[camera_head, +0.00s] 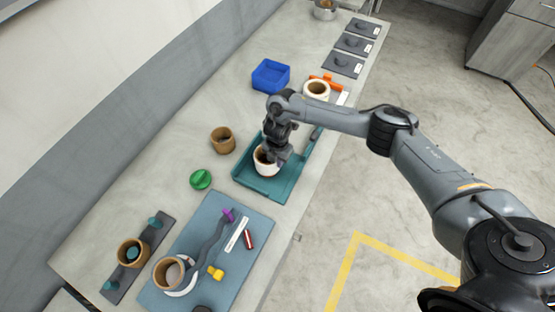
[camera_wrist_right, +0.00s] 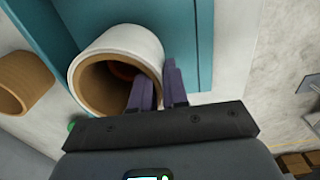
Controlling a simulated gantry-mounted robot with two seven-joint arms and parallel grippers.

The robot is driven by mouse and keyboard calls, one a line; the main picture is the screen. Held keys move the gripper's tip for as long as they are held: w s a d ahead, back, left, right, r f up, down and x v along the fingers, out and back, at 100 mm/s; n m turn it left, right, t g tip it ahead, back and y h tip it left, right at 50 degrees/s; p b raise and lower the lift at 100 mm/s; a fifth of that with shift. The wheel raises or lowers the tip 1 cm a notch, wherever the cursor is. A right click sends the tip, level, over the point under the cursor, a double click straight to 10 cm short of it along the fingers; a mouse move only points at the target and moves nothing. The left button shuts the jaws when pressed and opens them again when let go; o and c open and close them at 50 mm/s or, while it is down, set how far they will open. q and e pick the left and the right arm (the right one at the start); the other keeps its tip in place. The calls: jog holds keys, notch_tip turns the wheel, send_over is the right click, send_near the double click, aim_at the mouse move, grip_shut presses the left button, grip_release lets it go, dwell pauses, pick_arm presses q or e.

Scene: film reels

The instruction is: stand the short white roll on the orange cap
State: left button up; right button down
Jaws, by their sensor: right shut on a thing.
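A short white roll (camera_head: 264,168) with a brown inner core is at the teal tray (camera_head: 288,191). In the right wrist view the white roll (camera_wrist_right: 118,42) shows its open end. My right gripper (camera_wrist_right: 158,78) is shut on its wall, one finger inside the bore and one outside. In the head view the right gripper (camera_head: 276,152) reaches down over the roll. A small orange-red patch (camera_wrist_right: 124,72) shows deep inside the bore; I cannot tell whether it is the orange cap, or whether the roll touches anything beneath. My left gripper is not in view.
A brown roll (camera_head: 222,141) and a green knob (camera_head: 201,180) stand left of the tray. A blue bin (camera_head: 270,75) and another pale roll (camera_head: 316,90) beside an orange piece (camera_head: 333,82) are beyond. A blue mat (camera_head: 225,285) with several items lies in front.

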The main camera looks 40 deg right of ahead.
jog(key=shift+f+b, duration=0.5)
jog(key=shift+f, duration=0.1)
jog(key=c, duration=1.4)
grip_release()
jog(key=shift+r, duration=0.1)
jog(key=shift+r+p, duration=0.75)
jog(key=shift+p, duration=0.05)
notch_tip(320, 180, up, 6)
jog(key=p, duration=0.5)
jog(key=shift+p, duration=0.35)
jog(key=shift+r+p, duration=1.6)
jog(key=shift+r, duration=0.15)
jog(key=shift+s+f, duration=0.1)
jog(key=shift+f, duration=0.05)
